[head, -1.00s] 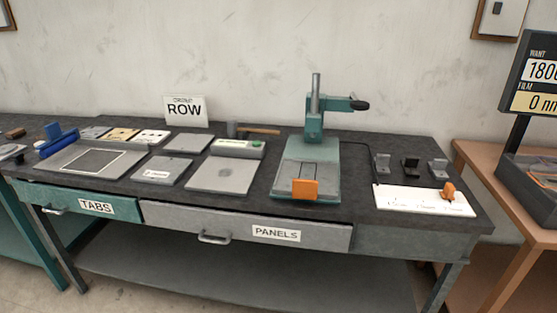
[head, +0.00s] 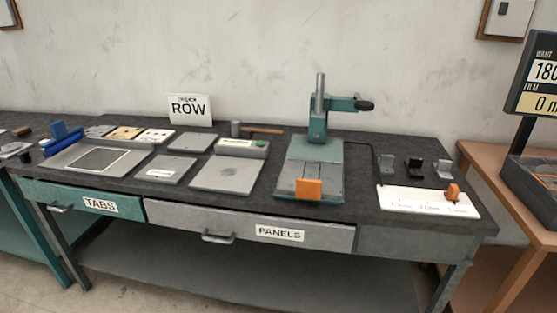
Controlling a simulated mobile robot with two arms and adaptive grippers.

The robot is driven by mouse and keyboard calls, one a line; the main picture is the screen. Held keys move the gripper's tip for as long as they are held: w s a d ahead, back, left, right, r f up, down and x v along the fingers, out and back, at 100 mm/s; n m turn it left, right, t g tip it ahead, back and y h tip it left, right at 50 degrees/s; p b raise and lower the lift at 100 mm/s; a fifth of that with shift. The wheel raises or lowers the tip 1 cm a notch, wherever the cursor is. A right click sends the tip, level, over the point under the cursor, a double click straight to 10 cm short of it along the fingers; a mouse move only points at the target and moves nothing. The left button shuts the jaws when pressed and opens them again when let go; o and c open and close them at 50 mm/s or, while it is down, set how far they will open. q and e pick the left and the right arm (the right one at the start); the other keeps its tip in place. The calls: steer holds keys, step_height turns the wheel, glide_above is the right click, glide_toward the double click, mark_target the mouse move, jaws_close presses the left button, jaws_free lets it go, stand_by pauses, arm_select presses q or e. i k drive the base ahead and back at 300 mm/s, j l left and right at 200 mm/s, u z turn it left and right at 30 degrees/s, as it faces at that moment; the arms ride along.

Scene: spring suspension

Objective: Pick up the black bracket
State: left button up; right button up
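The black bracket (head: 414,168) stands at the right end of the dark workbench (head: 345,211), in the middle of a short row of three brackets. A grey bracket (head: 387,164) is on its left and another grey bracket (head: 442,167) on its right, both apart from it. It sits behind a white marked plate (head: 425,202) that carries an orange piece (head: 453,192). Neither of my grippers shows in the head view.
A teal press (head: 316,160) with an orange front block (head: 309,189) stands left of the brackets. Flat panels and a hammer (head: 250,129) lie further left. Drawers labelled TABS and PANELS are closed. A wooden table (head: 500,187) with a display (head: 535,85) is at right.

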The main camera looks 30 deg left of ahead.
mark_target(413, 165)
steer(key=i+l+u, duration=0.2)
steer(key=i+u, duration=0.15)
steer(key=i+l+u, duration=0.35)
steer(key=i, duration=0.15)
steer(key=i+l+u, duration=0.35)
